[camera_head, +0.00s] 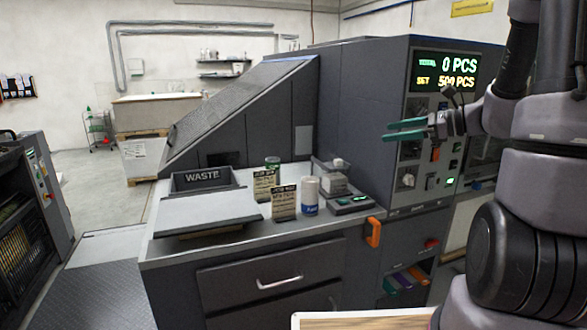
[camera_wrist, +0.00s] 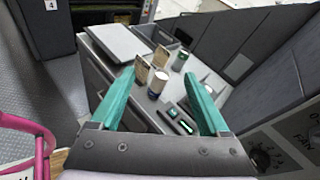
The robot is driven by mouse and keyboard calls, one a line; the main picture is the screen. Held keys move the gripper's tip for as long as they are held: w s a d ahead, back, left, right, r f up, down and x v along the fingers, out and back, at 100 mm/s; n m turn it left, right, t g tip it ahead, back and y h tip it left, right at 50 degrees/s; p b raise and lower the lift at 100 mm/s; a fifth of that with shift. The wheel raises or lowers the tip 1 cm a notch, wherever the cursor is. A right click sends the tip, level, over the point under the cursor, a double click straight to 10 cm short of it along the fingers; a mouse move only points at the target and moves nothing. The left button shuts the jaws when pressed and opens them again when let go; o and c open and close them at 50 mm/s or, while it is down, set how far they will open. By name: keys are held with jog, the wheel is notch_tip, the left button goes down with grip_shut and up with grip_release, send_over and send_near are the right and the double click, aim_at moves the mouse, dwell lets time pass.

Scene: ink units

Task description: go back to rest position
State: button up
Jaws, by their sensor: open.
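The arm comes in from the right side of the head view.
A waste bin (camera_head: 202,178), two small signs (camera_head: 284,203) and a green-topped container (camera_head: 272,164) are on the counter (camera_head: 240,235). An orange handle (camera_head: 373,232) sticks out at its right front. Another machine (camera_head: 30,210) stands at left. Floor between is free.

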jog(key=s+a+r+n+g+h, duration=0.2)
jog(key=s+a+n, duration=0.1)
jog(key=s+n, duration=0.25)
jog(key=s+a+r+n+g+h, duration=0.1)
jog(key=s+a+n+g+h, duration=0.2)
jog(key=s, duration=0.4)
jog(key=s+d+r+n+t+h, duration=0.3)
jog(key=s+r+n+t+h, duration=0.1)
jog(key=n, duration=0.5)
jog(key=shift+s+d+r+t+h, duration=0.35)
jog(key=shift+s+r+h, duration=0.4)
jog(key=shift+s, duration=0.35)
